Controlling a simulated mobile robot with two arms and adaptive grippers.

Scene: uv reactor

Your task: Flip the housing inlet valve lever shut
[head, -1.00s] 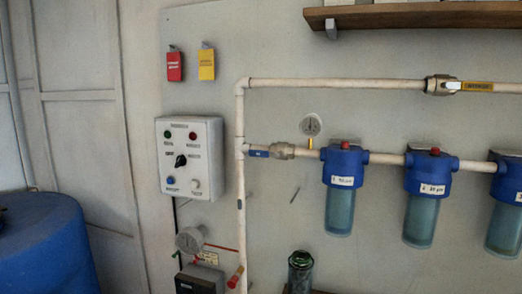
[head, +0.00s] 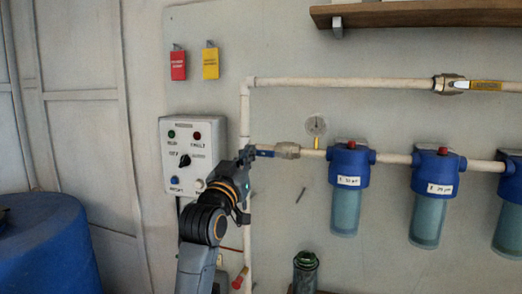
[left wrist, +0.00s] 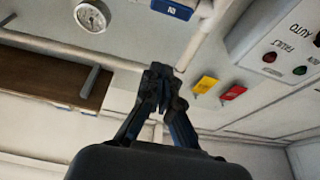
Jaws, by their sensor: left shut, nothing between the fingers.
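The housing inlet valve has a metal body (head: 288,150) on the lower white pipe, left of the first blue filter housing (head: 350,160). Its blue lever (head: 264,153) points left, lying along the pipe. My left gripper (head: 248,154) is shut and empty, at the lever's left end where the vertical pipe meets the branch. I cannot tell whether it touches the lever. In the left wrist view the blue lever (left wrist: 172,8) shows at the top edge, apart in the picture from the shut fingertips (left wrist: 160,72). My right gripper is not in view.
A control box (head: 190,140) with knobs and lights is left of the gripper. Another valve with a yellow lever (head: 486,86) is on the upper pipe. A gauge (head: 316,125) stands above the lower pipe. A blue barrel (head: 45,240) is at lower left.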

